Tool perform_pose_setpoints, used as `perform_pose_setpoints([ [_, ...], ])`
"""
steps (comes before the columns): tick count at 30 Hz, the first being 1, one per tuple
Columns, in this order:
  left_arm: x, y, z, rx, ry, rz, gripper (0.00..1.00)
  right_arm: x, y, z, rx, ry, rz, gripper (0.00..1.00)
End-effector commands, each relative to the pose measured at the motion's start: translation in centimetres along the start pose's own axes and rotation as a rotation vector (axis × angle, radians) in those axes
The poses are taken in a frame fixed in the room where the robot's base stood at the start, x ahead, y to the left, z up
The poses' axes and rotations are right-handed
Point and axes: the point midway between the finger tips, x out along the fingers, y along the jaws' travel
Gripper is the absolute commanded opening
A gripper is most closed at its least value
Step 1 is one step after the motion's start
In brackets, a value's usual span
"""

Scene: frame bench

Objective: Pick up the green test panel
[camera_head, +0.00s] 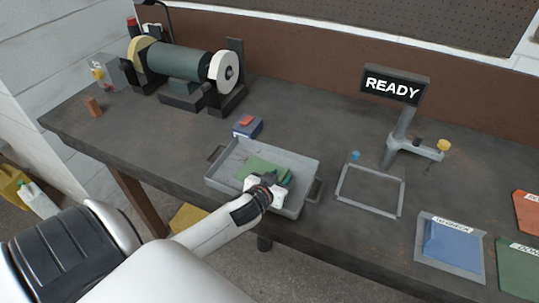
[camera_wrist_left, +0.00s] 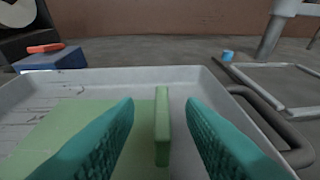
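The green test panel (camera_head: 258,167) lies flat in the grey tray (camera_head: 225,187) near the front edge of the bench. In the left wrist view the flat green panel (camera_wrist_left: 70,135) covers the left part of the tray floor. A raised green strip (camera_wrist_left: 162,125) stands between the fingers; I cannot tell whether it is part of the panel. My left gripper (camera_head: 280,179) is over the right part of the tray. Its teal fingers (camera_wrist_left: 160,125) are open, one on each side of the strip, with gaps showing. My right gripper is not in view.
A blue box with a red top (camera_head: 247,127) stands just behind the tray. An empty grey frame (camera_head: 370,190) lies to the right, beside the READY sign stand (camera_head: 401,127). A bench grinder (camera_head: 180,65) is at back left. Blue (camera_head: 449,245) and green (camera_head: 517,268) mats lie at right.

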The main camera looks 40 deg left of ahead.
Motion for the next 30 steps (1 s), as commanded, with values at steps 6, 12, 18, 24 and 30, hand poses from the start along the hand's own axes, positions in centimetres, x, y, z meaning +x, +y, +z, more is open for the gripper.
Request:
perform_pose_setpoints([
  [6,2.7,-0.1,0.0,0.000,0.000,0.001,0.36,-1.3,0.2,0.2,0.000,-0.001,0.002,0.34],
  [12,4.8,-0.1,-0.3,0.000,0.001,0.000,0.36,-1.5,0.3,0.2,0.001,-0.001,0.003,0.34],
  [18,4.9,-0.2,-0.4,0.000,0.001,-0.001,0.36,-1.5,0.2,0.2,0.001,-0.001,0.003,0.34],
  [24,4.9,-0.2,-0.4,0.000,0.001,-0.001,0.13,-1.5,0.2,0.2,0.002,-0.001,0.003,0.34],
  [30,4.9,-0.2,-0.4,0.000,0.002,-0.001,0.00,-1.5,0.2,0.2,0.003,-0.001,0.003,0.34],
])
